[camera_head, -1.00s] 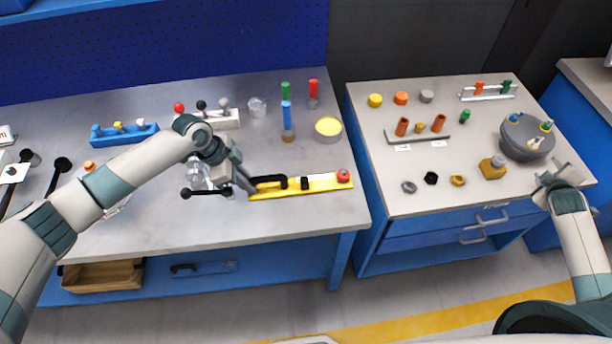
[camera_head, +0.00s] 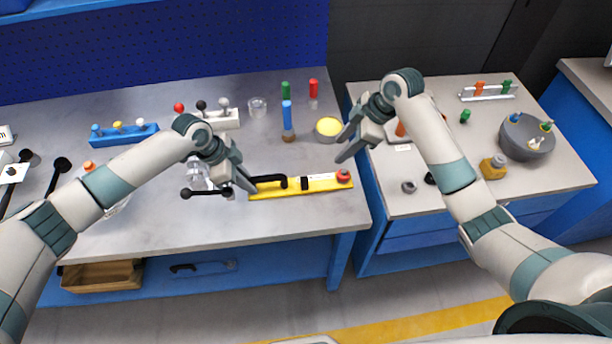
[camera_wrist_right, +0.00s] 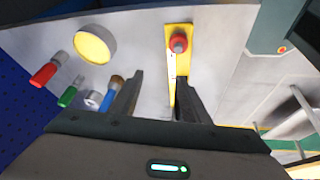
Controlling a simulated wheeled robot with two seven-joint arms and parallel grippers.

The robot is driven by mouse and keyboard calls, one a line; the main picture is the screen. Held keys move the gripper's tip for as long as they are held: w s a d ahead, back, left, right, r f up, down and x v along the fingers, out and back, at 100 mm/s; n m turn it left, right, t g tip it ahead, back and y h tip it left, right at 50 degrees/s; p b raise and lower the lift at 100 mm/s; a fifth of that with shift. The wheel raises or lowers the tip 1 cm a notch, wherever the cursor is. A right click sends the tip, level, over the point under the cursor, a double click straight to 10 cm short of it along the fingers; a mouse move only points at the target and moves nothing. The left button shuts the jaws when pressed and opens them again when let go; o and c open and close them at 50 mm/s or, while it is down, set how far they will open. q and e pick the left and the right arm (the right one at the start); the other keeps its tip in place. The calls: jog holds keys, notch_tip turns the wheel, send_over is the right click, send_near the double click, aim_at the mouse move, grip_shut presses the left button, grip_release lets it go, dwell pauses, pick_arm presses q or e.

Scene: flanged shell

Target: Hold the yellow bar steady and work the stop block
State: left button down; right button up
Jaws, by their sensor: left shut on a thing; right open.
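The yellow bar (camera_head: 322,187) lies near the front edge of the left bench. A black handle (camera_head: 268,180) stands on its left part, a small black stop block (camera_head: 304,183) sits near its middle, and a red knob (camera_head: 343,176) is at its right end. My left gripper (camera_head: 250,189) is shut at the bar's left end, by the handle; its exact hold is hidden. My right gripper (camera_head: 343,150) is open and empty, above and behind the bar's right end. In the right wrist view the bar (camera_wrist_right: 171,70) runs partly behind a finger of my right gripper (camera_wrist_right: 157,92); the stop block is hidden there.
A yellow-topped round tin (camera_head: 328,128) and a blue-topped cylinder (camera_head: 287,116) stand behind the bar. A black-ended valve handle (camera_head: 207,193) is beside my left gripper. A gap separates this bench from the right bench, which holds a grey bowl (camera_head: 526,145).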

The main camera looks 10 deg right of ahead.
aim_at(304, 180)
jog(key=s+a+r+n+g, duration=0.2)
jog(key=s+a+r, duration=0.1)
jog(key=a, duration=0.2)
jog(key=shift+a+n, duration=0.3)
jog(key=shift+a, duration=0.05)
jog(key=x, duration=1.2)
jog(key=shift+d, duration=0.1)
grip_shut()
